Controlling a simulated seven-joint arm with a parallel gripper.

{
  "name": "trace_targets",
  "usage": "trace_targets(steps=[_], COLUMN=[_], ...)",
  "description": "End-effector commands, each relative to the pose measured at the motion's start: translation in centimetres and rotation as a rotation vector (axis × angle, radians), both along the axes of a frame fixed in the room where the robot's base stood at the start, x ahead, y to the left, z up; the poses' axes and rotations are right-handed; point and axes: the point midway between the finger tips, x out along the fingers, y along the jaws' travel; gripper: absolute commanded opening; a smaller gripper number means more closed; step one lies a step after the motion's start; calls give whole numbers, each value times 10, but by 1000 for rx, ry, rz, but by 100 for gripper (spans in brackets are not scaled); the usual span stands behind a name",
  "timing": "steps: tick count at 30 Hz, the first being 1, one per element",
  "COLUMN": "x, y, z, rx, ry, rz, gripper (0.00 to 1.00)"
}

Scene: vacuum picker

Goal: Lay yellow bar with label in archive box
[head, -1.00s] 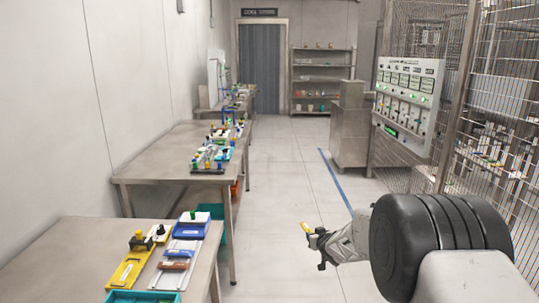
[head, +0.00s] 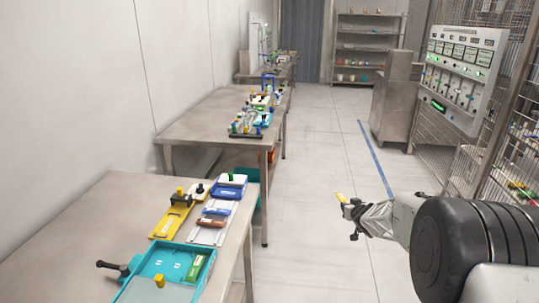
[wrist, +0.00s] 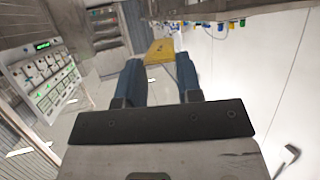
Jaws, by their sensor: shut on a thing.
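My gripper (head: 350,210) is shut on a yellow bar (head: 340,197) and holds it in the air over the aisle, right of the near table and apart from it. In the wrist view the bar (wrist: 160,51) sticks out beyond the blue-grey fingers of my gripper (wrist: 160,68), with a small dark mark on its face. A teal open box (head: 150,261) stands on the near table, with a green piece inside and a pale panel with a yellow knob at its front. It may be the archive box; no name shows on it.
The near table (head: 90,230) also bears a yellow plate (head: 165,222), a blue tray (head: 230,187) and a black-handled tool (head: 112,266). A second table (head: 205,115) stands behind. A control panel (head: 462,75) and mesh cage are at right. The aisle floor (head: 320,150) is clear.

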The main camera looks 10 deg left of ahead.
Motion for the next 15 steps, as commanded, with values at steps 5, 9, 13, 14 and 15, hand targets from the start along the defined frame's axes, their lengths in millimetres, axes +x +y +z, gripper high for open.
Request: trace_targets(steps=[5, 9, 13, 14, 15], x=[0, -2, -5, -7, -9], y=[7, 24, 51, 60, 72], z=[2, 7, 17, 18, 22], rx=[-2, -1, -1, -1, -1], ry=[1, 1, 0, 1, 1], rz=[18, 63, 139, 161, 195], gripper=[10, 10, 10, 10, 10])
